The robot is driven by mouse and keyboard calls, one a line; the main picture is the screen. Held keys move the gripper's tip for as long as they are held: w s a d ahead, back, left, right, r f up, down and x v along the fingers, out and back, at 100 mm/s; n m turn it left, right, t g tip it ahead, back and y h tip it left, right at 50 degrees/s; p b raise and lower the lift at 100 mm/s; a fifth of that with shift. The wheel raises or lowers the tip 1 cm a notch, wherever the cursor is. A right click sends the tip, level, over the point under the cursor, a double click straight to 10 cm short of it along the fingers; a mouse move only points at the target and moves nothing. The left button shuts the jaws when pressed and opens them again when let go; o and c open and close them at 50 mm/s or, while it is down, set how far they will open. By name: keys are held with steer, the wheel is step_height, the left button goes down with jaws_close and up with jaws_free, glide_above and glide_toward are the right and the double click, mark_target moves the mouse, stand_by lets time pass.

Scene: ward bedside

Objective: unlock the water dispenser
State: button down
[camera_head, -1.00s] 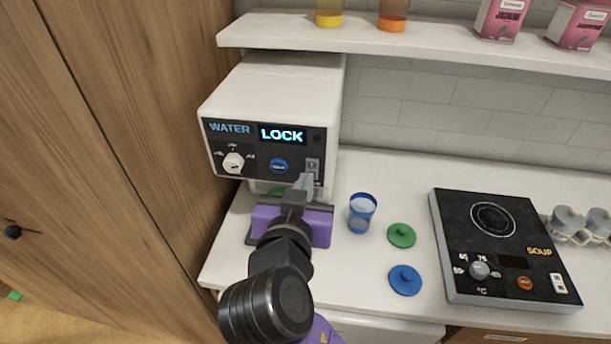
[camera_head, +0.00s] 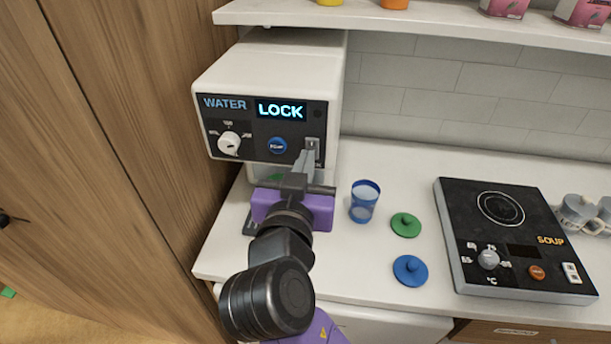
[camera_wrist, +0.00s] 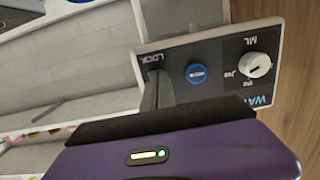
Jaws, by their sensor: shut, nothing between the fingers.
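The white water dispenser (camera_head: 268,75) stands at the left of the counter, its black front panel reading WATER, with a lit display (camera_head: 281,110) showing LOCK. The panel has a white knob (camera_head: 229,144), a blue button (camera_head: 277,146) and a small lock switch (camera_head: 313,145) at its lower right. My gripper (camera_head: 306,162) is shut and empty, its tip at the lower part of the lock switch; I cannot tell whether it touches. In the wrist view, the blue button (camera_wrist: 196,74) and knob (camera_wrist: 257,65) show, while the finger (camera_wrist: 151,92) covers much of the switch by the LOCK label.
A blue cup (camera_head: 364,203) stands right of my gripper, close by. A green lid (camera_head: 405,225) and a blue lid (camera_head: 410,270) lie beside it. A black SOUP cooker (camera_head: 510,240) is at the right. A shelf (camera_head: 420,27) overhangs the back.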

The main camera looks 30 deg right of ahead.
steer(key=shift+w+d+f+t+h+b, duration=0.25)
steer(key=shift+f+b, duration=0.2)
steer(key=shift+b, duration=0.65)
steer(key=shift+r+p, duration=0.3)
steer(key=shift+r, duration=0.1)
steer(key=b+v, duration=0.1)
steer(key=v, duration=0.7)
steer(key=shift+a+b, duration=0.2)
steer(key=shift+b, duration=0.2)
steer(key=shift+s+f, duration=0.1)
steer(key=shift+f, duration=0.05)
